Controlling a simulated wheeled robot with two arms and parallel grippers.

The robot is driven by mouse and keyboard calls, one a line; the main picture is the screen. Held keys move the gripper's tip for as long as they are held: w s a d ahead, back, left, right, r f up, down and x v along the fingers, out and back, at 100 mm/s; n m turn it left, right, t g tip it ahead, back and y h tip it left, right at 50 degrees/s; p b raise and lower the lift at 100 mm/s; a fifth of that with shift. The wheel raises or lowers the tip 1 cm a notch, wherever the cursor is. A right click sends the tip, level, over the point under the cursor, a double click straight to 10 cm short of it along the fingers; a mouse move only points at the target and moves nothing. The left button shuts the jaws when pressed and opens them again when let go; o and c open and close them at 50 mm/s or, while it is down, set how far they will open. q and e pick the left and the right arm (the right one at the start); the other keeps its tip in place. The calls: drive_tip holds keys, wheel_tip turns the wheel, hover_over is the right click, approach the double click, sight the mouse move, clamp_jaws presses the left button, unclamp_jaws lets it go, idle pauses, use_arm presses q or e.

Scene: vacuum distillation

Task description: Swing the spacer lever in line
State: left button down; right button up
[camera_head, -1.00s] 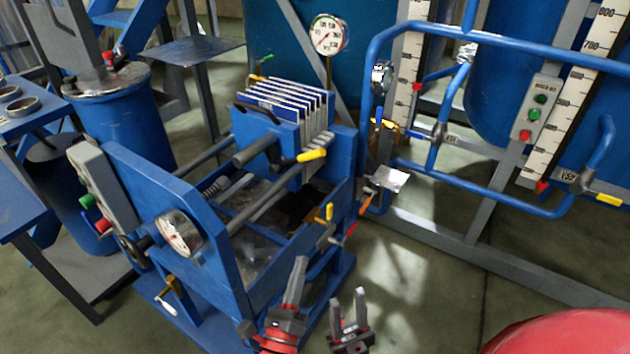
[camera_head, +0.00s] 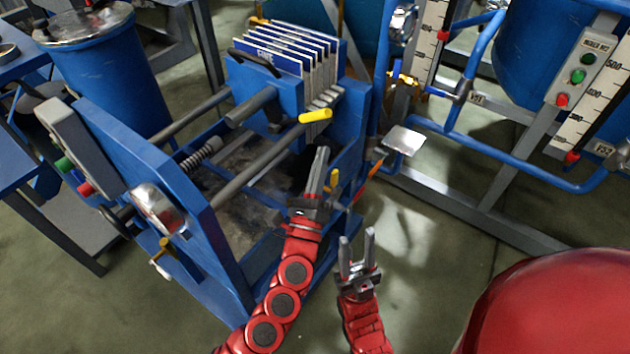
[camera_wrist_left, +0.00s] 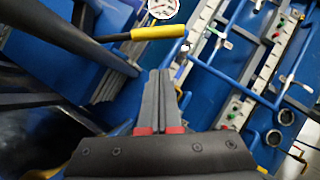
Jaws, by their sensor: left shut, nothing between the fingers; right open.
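A lever with a yellow grip (camera_head: 315,115) sticks out to the right beside the plate stack of the blue filter press. In the left wrist view its grip (camera_wrist_left: 158,32) lies ahead of the fingertips on a dark rod, apart from them. I cannot tell for sure that this is the spacer lever. A smaller yellow handle (camera_head: 334,182) stands on the press's right side by my left gripper. My left gripper (camera_head: 321,153) is shut and empty, below the yellow grip; its closed fingers also show in the wrist view (camera_wrist_left: 161,80). My right gripper (camera_head: 357,237) is open and empty, lower right.
The plate stack (camera_head: 292,52) sits in the press frame's far end. An orange handle (camera_head: 375,167) and a small metal plate (camera_head: 403,140) stick out right of the press. Blue pipes (camera_head: 500,166) run behind. The floor (camera_head: 430,270) right of my right gripper is clear.

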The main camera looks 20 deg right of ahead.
sight(315, 120)
use_arm(q)
drive_tip(key=shift+w+a+r+p, duration=0.1)
drive_tip(key=shift+w+r+p, duration=0.35)
drive_tip(key=shift+w+r, duration=0.4)
drive_tip(key=shift+w+a+r+p, duration=0.1)
drive_tip(key=shift+w+r+p, duration=0.45)
drive_tip(key=shift+r, duration=0.45)
